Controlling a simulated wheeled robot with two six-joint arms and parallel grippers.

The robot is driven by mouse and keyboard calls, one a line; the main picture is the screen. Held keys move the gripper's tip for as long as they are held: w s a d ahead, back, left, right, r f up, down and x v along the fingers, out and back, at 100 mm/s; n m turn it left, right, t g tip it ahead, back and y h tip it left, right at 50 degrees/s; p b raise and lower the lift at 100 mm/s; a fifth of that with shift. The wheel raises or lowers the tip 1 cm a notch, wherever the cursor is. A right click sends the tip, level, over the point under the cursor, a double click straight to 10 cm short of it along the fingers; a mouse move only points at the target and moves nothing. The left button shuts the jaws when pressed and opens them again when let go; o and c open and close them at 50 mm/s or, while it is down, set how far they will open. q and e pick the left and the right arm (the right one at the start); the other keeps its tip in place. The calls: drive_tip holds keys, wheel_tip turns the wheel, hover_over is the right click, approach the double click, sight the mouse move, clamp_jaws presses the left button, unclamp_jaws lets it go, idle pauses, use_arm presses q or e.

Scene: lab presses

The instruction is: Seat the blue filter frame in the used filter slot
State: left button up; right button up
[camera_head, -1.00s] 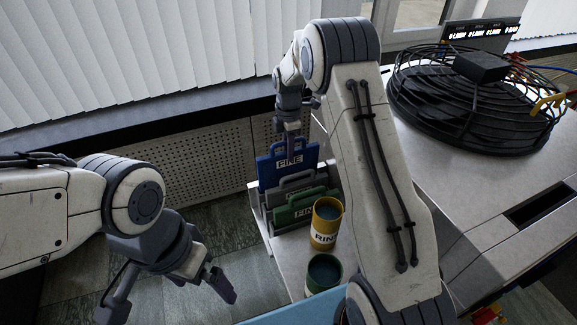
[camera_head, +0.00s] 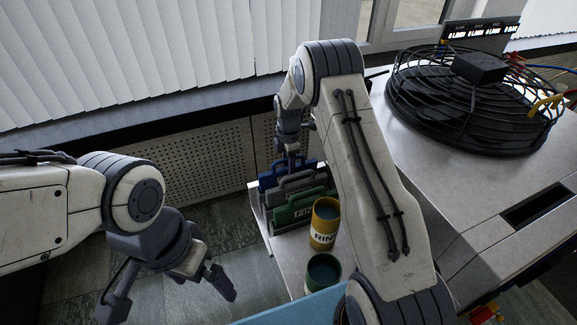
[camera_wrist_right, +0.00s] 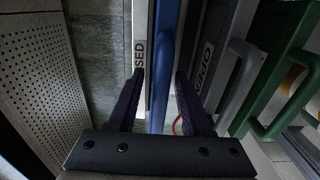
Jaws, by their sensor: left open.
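The blue filter frame (camera_head: 267,181) stands low in the white rack (camera_head: 262,217), behind a grey frame (camera_head: 290,190) and a green frame (camera_head: 300,208). My right gripper (camera_head: 291,155) is over its top. In the right wrist view the blue frame (camera_wrist_right: 164,60) runs between the two fingers of my right gripper (camera_wrist_right: 160,80), with gaps showing; they look open. A white strip with letters "SED" (camera_wrist_right: 139,55) lies just left of the blue frame. Its lower edge is hidden, so its seating depth is unclear. My left gripper (camera_head: 170,297) is open and empty.
A yellow can (camera_head: 324,225) and a green can (camera_head: 323,274) stand in front of the rack. A perforated panel (camera_head: 205,160) is behind, left of the rack. A bench with a black fan cage (camera_head: 475,100) is at the right.

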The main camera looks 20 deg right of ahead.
drive_tip(key=shift+r, duration=0.2)
wheel_tip(320, 180, up, 12)
drive_tip(key=shift+f+b, duration=0.2)
drive_tip(key=shift+b, duration=0.75)
drive_tip(key=shift+s+a+r, duration=0.1)
drive_tip(key=shift+a+r, duration=0.15)
drive_tip(key=shift+r, duration=0.05)
drive_tip(key=s+a+r+m, duration=0.2)
drive_tip(key=s+a+r, duration=0.1)
drive_tip(key=s+a, duration=0.4)
drive_tip(key=s+a+r+m, duration=0.2)
drive_tip(key=s+a+r, duration=0.1)
drive_tip(key=s+a, duration=0.35)
drive_tip(key=s+a+m, duration=0.2)
drive_tip(key=s+m, duration=0.1)
drive_tip(key=s, duration=0.8)
drive_tip(key=s+a+m+y, duration=0.1)
drive_tip(key=s+m, duration=0.3)
drive_tip(key=s, duration=0.8)
drive_tip(key=shift+a+f, duration=0.35)
drive_tip(key=shift+f, duration=0.05)
